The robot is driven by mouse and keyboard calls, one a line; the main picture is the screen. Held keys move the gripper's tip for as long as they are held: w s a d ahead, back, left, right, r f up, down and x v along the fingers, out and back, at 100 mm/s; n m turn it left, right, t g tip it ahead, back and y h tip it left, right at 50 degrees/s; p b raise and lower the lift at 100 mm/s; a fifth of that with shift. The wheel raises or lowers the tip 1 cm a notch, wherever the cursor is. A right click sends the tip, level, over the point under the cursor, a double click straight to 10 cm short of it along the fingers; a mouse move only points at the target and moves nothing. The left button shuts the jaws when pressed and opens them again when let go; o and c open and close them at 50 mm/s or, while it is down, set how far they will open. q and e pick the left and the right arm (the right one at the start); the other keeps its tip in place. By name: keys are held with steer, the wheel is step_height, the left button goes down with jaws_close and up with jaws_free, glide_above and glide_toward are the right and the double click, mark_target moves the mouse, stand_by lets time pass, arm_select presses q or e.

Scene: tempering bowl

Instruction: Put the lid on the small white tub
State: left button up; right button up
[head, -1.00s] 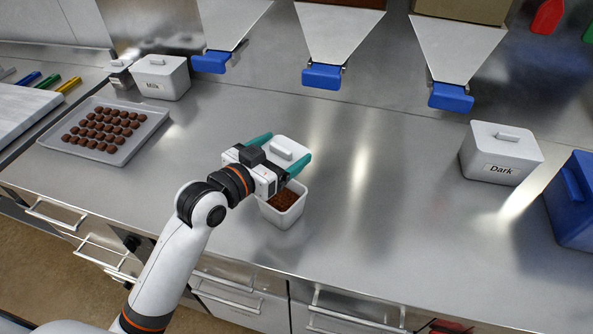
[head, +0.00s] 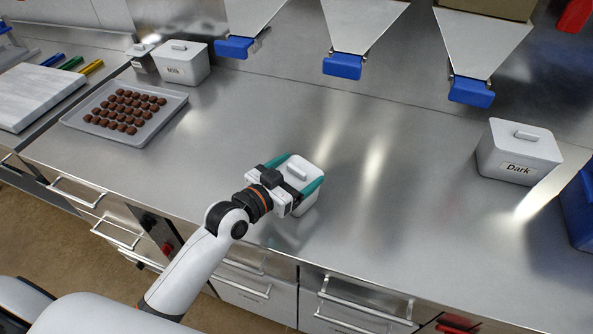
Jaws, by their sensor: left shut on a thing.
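The small white tub (head: 306,205) stands on the steel counter near its front edge, mostly hidden under the lid and my gripper. The white lid (head: 302,167) is over the tub's mouth and hides the contents. My left gripper (head: 297,173) is shut on the lid, with a teal finger at each side. The lid looks roughly lined up with the tub. I cannot tell whether it is fully seated on the rim. My right gripper is not in view.
A tray (head: 178,104) of chocolates and a lidded "Milk" tub (head: 182,65) stand at left. A lidded "Dark" tub (head: 518,155) and a blue container (head: 580,208) stand at right. Blue-ended chutes (head: 357,67) hang at the back. The steel counter (head: 410,190) is clear between.

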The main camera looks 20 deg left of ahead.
arm_select(q)
steer(key=shift+f, duration=0.5)
steer(key=o, duration=0.8)
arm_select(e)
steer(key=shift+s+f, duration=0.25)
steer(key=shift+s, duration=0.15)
arm_select(q)
steer(key=shift+r, duration=0.45)
steer(key=shift+s+a+r, duration=0.15)
steer(key=shift+s, duration=0.1)
steer(key=shift+b+v, duration=0.95)
steer(key=shift+v, duration=4.85)
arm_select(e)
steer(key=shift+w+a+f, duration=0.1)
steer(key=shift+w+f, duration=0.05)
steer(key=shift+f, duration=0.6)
